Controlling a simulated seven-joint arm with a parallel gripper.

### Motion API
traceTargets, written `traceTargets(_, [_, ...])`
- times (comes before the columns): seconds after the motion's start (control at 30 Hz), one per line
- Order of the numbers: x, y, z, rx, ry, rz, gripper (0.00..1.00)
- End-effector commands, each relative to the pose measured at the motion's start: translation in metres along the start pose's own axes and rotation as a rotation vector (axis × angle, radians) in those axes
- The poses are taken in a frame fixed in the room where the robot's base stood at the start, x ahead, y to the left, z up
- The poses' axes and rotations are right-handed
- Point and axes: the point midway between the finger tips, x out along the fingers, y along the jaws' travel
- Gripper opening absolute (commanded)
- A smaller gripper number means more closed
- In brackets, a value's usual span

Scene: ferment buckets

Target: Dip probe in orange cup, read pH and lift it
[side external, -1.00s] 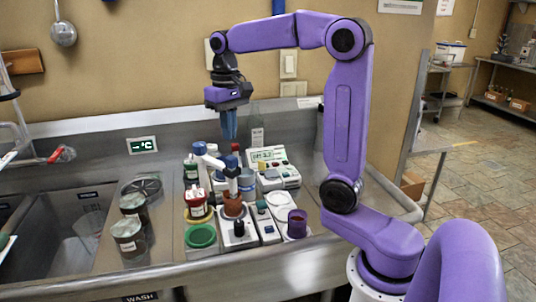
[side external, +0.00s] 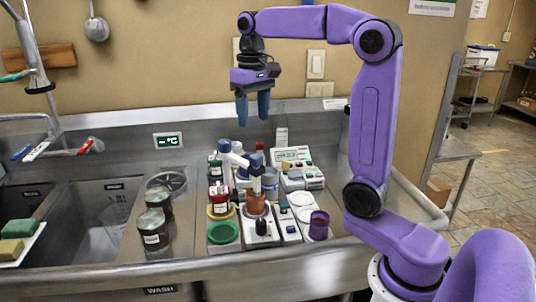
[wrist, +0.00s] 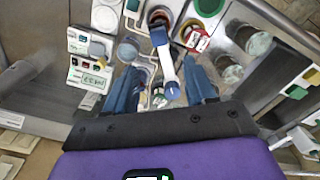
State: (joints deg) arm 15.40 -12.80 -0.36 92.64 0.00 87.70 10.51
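The orange cup (side external: 256,203) stands on a white base with a black knob among the bench items. It also shows at the top of the wrist view (wrist: 158,17). A white arm with blue joints (side external: 240,156) reaches over the cup; a blue-topped part (side external: 254,184) sits just above it. I cannot tell whether the probe tip is in the cup. The pH meter (side external: 298,168) stands behind, its green display too small to read surely. My gripper (side external: 252,115) hangs above these things, open and empty, its two blue fingers apart. The white-and-blue arm (wrist: 166,65) shows between the fingers in the wrist view.
The wall is close behind; the air around my gripper is clear.

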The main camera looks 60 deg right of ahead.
Motion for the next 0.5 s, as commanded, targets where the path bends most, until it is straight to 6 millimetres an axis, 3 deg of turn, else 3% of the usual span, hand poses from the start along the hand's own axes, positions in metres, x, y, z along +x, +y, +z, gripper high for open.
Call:
traceTargets(0.1, [-0.032,0.000,-0.001,-0.026,0.007,-0.001,0.55])
traceTargets(0.23, [-0.056,0.000,0.002,-0.049,0.004,-0.001,0.55])
traceTargets(0.37, [-0.064,0.001,0.005,-0.058,0.000,0.000,0.55])
traceTargets(0.5, [-0.058,0.001,0.005,-0.059,-0.002,0.000,0.55])
